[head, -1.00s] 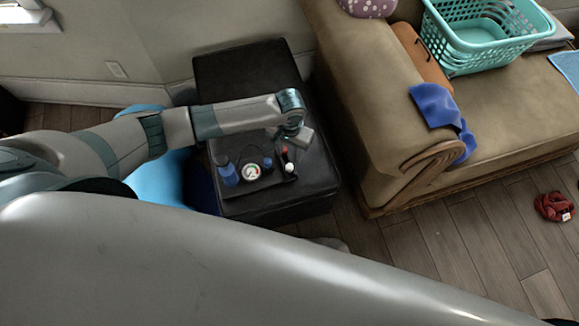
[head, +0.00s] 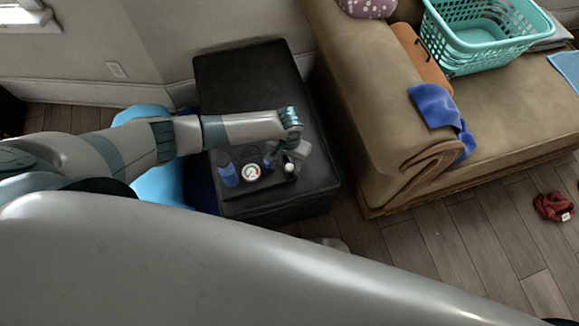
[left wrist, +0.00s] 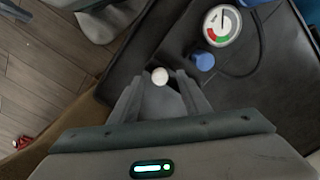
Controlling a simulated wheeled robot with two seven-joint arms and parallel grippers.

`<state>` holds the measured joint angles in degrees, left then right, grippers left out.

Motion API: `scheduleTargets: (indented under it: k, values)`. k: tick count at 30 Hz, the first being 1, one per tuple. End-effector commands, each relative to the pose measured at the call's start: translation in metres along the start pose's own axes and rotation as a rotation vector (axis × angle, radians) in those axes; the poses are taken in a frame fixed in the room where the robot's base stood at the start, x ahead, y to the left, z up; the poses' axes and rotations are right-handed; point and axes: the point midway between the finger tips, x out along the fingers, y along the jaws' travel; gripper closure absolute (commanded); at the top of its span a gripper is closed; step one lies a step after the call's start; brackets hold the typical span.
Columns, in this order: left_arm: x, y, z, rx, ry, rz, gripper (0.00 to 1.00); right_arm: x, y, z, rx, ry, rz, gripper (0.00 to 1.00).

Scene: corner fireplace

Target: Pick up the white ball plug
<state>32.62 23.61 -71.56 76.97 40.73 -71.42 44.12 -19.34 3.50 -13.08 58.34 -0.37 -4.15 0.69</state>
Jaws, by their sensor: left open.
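The white ball plug (head: 289,167) is a small white ball on the black ottoman, near its front right part. In the left wrist view the white ball (left wrist: 160,75) shows between the two fingertips. My left gripper (head: 281,160) is open and reaches down from above at the ball; it also shows in the left wrist view (left wrist: 158,82), with one finger on each side of the ball. Whether the fingers touch it I cannot tell. The ball's lower part is hidden. My right gripper is not in view.
On the black ottoman (head: 240,75) stand a round gauge (head: 251,173) and a blue bottle-like part (head: 229,175), left of the ball. The tan sofa (head: 385,130) rises close on the right, with a teal basket (head: 480,40) on it.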

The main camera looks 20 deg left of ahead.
Motion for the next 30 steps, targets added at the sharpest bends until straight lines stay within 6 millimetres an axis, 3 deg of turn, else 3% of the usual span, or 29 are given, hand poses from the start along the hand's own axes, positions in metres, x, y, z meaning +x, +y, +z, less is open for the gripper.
scheduleTargets:
  k: [3, 7, 22, 27, 30]
  values:
    - [0.015, 0.001, 0.000, -0.001, -0.001, 0.000, 0.57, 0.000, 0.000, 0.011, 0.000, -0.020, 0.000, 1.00]
    - [0.023, 0.000, 0.000, 0.000, 0.000, 0.000, 0.57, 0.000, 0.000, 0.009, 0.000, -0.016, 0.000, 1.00]
    - [0.024, 0.000, 0.000, 0.000, 0.001, 0.001, 0.57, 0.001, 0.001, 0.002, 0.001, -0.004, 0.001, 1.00]
    - [0.024, 0.000, 0.000, 0.000, 0.000, 0.001, 0.98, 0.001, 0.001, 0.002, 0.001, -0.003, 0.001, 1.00]
    - [0.024, 0.000, 0.000, 0.000, 0.001, 0.001, 1.00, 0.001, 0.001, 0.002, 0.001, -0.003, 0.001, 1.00]
